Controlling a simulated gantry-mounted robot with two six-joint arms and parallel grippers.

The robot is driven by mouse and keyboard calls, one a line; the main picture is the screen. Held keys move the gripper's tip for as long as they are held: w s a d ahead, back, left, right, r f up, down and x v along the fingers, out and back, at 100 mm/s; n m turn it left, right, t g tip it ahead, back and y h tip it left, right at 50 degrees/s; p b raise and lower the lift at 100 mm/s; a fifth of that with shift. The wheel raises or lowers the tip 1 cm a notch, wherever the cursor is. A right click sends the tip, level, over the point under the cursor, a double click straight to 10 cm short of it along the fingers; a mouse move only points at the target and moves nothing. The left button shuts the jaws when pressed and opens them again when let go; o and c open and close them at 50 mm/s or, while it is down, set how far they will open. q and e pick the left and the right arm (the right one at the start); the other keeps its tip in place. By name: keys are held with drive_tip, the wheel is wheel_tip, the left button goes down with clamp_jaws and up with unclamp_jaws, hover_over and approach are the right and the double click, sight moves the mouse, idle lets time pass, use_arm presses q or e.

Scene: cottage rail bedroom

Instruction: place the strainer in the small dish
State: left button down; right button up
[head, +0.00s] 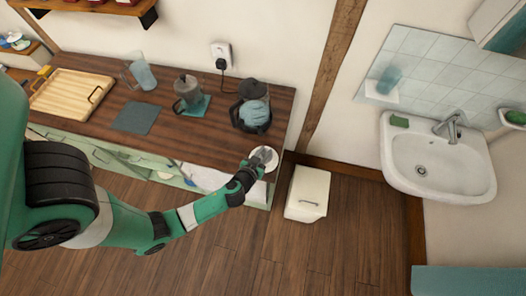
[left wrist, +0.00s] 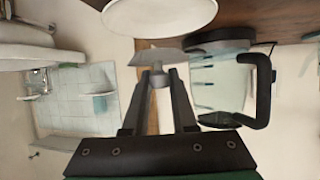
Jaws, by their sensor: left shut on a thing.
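My left gripper (head: 256,162) is at the right front corner of the wooden counter. In the left wrist view the gripper (left wrist: 158,76) has its fingertips closed on the small knob of the strainer (left wrist: 158,57), a grey cone-like piece. In the head view the strainer shows only as a small grey shape at the fingertips, partly hidden by them. The small dish (head: 274,166) is white and round, and lies right under or behind the gripper. It also shows in the left wrist view (left wrist: 160,16), very close to the strainer; I cannot tell if they touch. My right gripper is not in view.
A dark-handled glass press (head: 254,108) stands on the counter just behind the dish. A moka pot (head: 187,92) on a teal mat, a dark mat (head: 136,118), a glass jug (head: 142,73) and a wooden tray (head: 72,92) are farther left. A white bin (head: 307,192) stands on the floor.

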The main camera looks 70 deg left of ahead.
sight(264, 155)
use_arm(q)
drive_tip(key=shift+a+f, duration=0.1)
drive_tip(key=f+b, duration=0.1)
drive_tip(key=f, duration=0.1)
drive_tip(key=f+b, duration=0.1)
drive_tip(key=f, duration=0.1)
drive_tip(key=shift+a+b, duration=0.4)
drive_tip(key=shift+d+f, duration=0.1)
drive_tip(key=shift+d, duration=0.1)
drive_tip(key=shift+w, duration=0.1)
drive_tip(key=shift+f, duration=0.15)
drive_tip(key=c, duration=0.7)
unclamp_jaws()
drive_tip(key=shift+a, duration=0.1)
